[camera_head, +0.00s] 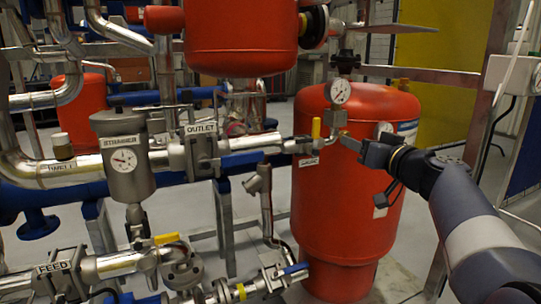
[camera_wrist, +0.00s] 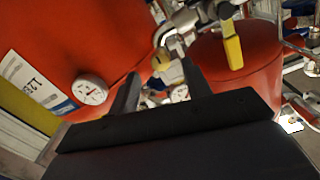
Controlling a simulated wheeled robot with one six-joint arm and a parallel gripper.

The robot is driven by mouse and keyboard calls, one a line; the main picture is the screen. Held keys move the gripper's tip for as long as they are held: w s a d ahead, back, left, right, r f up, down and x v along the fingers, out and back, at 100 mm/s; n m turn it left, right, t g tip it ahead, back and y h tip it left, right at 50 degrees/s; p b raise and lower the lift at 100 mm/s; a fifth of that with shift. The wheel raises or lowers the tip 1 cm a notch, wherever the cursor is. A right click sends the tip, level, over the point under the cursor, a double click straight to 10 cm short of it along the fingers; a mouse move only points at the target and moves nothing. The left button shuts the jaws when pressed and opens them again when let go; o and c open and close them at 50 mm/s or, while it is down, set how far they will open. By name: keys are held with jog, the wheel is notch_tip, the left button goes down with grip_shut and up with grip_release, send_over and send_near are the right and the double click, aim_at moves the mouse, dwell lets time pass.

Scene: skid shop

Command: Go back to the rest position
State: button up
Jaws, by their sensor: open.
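My gripper (camera_head: 352,140) reaches in from the right in the head view, in front of the upper part of the large red tank (camera_head: 345,200). In the wrist view its two dark fingers (camera_wrist: 160,88) stand apart, with nothing visibly clamped between them. A yellow valve handle (camera_head: 316,127) stands upright on the pipe just left of the fingertips. The handle also shows beyond the right finger in the wrist view (camera_wrist: 232,48). A brass-coloured fitting (camera_wrist: 161,60) lies just past the fingertips; I cannot tell whether they touch it.
A pressure gauge (camera_head: 339,91) stands above the fingers. Another gauge (camera_wrist: 90,90) is close on the left in the wrist view. Pipework with an OUTLET valve (camera_head: 202,150) fills the left. A brown frame post (camera_head: 481,100) and a white box (camera_head: 515,74) stand right, near my arm.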

jog(key=x, duration=0.4)
dwell(0.5)
